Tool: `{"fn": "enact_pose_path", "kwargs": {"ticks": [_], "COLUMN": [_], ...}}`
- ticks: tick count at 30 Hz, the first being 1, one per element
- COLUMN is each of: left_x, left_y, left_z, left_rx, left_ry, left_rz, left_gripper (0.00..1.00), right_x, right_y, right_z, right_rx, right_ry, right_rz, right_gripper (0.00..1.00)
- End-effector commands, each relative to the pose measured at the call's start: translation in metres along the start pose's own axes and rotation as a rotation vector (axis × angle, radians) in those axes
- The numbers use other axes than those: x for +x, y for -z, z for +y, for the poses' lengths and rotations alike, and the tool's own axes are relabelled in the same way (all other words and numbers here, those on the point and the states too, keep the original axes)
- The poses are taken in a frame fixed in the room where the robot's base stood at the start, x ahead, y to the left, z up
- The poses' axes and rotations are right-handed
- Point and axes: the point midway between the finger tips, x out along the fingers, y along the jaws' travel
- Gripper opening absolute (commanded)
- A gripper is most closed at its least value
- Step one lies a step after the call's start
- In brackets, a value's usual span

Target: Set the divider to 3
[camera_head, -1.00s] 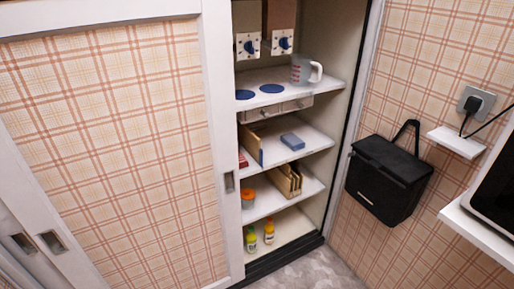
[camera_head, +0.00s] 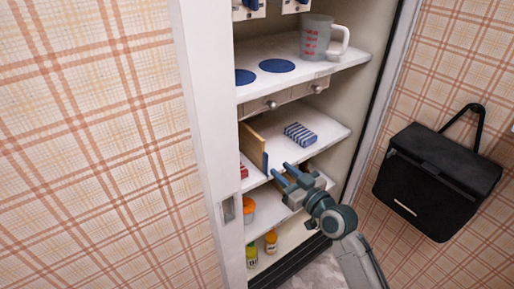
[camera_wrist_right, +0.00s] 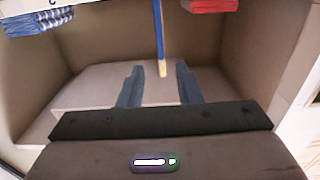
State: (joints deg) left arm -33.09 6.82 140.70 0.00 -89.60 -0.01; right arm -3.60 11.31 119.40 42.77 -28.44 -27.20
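The divider (camera_head: 253,146) is an upright wooden board with a blue front edge, standing on the cupboard shelf below the drawers. In the right wrist view the divider (camera_wrist_right: 158,35) shows nearly edge-on as a blue strip with a tan end. My right gripper (camera_head: 281,170) is open and empty, in front of the shelf and a little right of and below the divider. In the right wrist view, the right gripper's fingers (camera_wrist_right: 158,84) are spread, with the divider's end appearing between them, apart from both. My left gripper is out of view. No position numbers are readable.
A blue-striped stack (camera_head: 300,135) lies right of the divider, and a red item (camera_head: 243,168) lies left. A measuring jug (camera_head: 316,40) stands above. The white sliding door's edge (camera_head: 205,130) borders the opening left. A black bag (camera_head: 437,180) hangs right.

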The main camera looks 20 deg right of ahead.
Motion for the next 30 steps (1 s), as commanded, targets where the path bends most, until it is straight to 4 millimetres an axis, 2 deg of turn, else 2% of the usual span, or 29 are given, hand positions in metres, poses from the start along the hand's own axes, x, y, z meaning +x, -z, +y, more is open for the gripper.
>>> {"fn": "enact_pose_path", "kwargs": {"ticks": [16, 21, 30], "left_x": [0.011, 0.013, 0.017], "left_y": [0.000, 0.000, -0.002], "left_z": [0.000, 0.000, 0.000], "left_rx": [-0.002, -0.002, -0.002], "left_ry": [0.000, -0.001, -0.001], "left_rz": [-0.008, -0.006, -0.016], "left_gripper": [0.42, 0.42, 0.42], "right_x": [0.090, 0.103, 0.105], "right_y": [0.001, 0.000, -0.001], "right_z": [0.000, 0.000, 0.000], "right_rx": [0.002, 0.002, 0.001], "right_ry": [-0.001, -0.001, -0.001], "right_rz": [-0.001, -0.002, -0.002], "right_gripper": [0.31, 0.31, 0.31]}}
